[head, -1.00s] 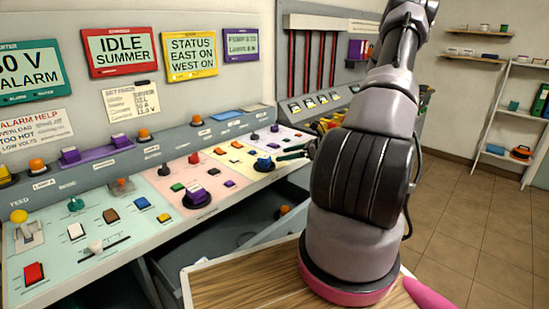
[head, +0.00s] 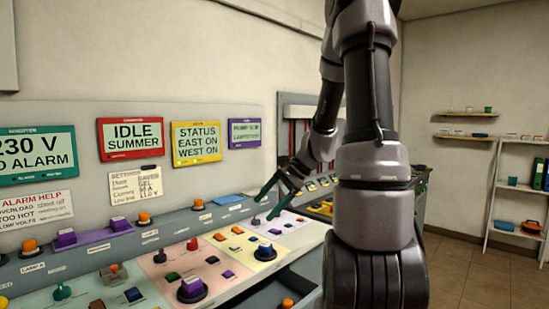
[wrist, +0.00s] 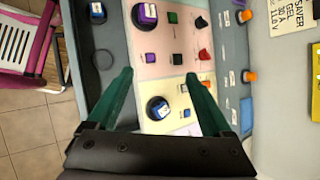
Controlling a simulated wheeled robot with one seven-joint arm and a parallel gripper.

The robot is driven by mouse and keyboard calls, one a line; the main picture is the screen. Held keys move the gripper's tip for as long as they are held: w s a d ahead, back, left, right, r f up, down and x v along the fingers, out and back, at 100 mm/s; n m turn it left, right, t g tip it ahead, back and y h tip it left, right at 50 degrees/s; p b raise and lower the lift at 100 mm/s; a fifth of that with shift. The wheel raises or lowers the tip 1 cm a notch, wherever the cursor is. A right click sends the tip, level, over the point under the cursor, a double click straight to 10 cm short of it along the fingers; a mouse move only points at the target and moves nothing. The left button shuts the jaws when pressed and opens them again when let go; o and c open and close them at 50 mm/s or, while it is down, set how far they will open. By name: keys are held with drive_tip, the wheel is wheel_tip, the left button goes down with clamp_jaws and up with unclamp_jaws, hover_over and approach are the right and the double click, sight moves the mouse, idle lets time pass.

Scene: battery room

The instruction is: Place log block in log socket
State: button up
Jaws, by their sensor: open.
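My gripper (head: 270,200) reaches over the far part of the control panel. In the wrist view my gripper (wrist: 160,78) shows two dark green fingers spread wide, with nothing held. A round dark knob with a blue top (wrist: 158,107) lies below, between the fingers in the picture; the head view shows it on the yellow section (head: 265,250). A purple-topped knob (wrist: 147,14) is on the pink section. A loose-looking blue block (wrist: 97,12) shows on the grey surface near a faint ring. Labels are too small to read, so I cannot tell which is the log block or log socket.
The sloping panel (head: 215,265) carries many small switches. Orange buttons (head: 143,218) and purple blocks (head: 120,225) line the raised ledge behind. Signs hang on the wall above. An open grey drawer (head: 300,278) is below the front edge. Shelves (head: 490,195) stand far right.

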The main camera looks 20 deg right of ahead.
drive_tip(key=s+a+r+n+t+h, duration=0.1)
drive_tip(key=s+a+r+n+h, duration=0.1)
drive_tip(key=s+r+n, duration=0.3)
drive_tip(key=s+a+r+n+t+h, duration=0.2)
drive_tip(key=s+r+n, duration=0.3)
drive_tip(key=s+r, duration=0.6)
drive_tip(key=shift+s+a+r+n+t+h, duration=0.3)
drive_tip(key=shift+s+a+r+h, duration=0.1)
drive_tip(key=shift+s+a+h, duration=0.15)
